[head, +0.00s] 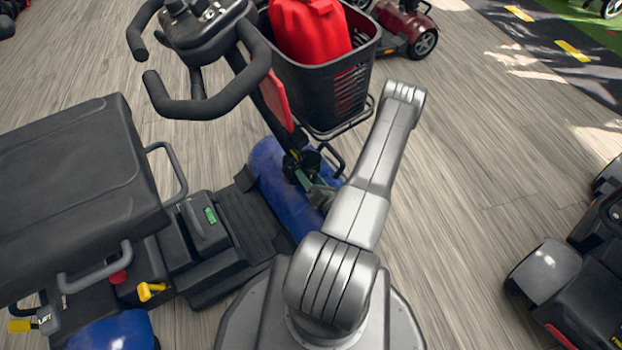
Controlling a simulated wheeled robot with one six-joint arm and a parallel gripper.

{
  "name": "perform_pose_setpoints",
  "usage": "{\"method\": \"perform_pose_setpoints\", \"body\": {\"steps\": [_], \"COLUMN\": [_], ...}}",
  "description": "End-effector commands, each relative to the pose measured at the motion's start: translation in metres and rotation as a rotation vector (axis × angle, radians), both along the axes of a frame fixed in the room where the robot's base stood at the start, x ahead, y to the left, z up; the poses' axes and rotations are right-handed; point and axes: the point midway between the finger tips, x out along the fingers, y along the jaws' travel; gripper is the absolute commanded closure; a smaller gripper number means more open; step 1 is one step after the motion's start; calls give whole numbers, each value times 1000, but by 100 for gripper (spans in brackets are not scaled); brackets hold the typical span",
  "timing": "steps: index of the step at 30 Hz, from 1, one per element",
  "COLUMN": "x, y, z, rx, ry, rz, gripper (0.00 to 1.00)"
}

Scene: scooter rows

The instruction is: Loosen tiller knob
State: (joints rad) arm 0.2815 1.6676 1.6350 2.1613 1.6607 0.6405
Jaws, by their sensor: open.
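The blue scooter's tiller (272,98) slants from its black handlebar (222,103) down to the floorboard. A black round knob (300,160) shows small and dark at the tiller's foot, its outline hard to make out. My gripper (307,180) shows as a small grey piece beside the tiller's foot, just below the knob in the picture. It is open; the rest of it is mostly hidden behind my silver arm. I cannot tell whether its fingers touch or surround the knob.
A black basket (318,92) with a red container (308,30) hangs at the tiller's front. The scooter's black seat (75,165) is at left. A dark red scooter (405,28) stands behind, another dark scooter (580,280) at right. Wooden floor (465,190) between is clear.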

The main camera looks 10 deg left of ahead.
Motion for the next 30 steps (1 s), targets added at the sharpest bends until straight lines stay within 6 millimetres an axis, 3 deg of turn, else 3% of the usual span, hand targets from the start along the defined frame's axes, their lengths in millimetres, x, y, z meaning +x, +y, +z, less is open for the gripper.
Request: {"method": "perform_pose_setpoints", "body": {"steps": [1,8,17,30], "x": [0,0,0,0], "y": [0,0,0,0], "z": [0,0,-1,-1], "rx": [0,0,-28,-241], "ry": [0,0,-24,-200], "rz": [0,0,0,0], "gripper": [29,74,74,74]}}
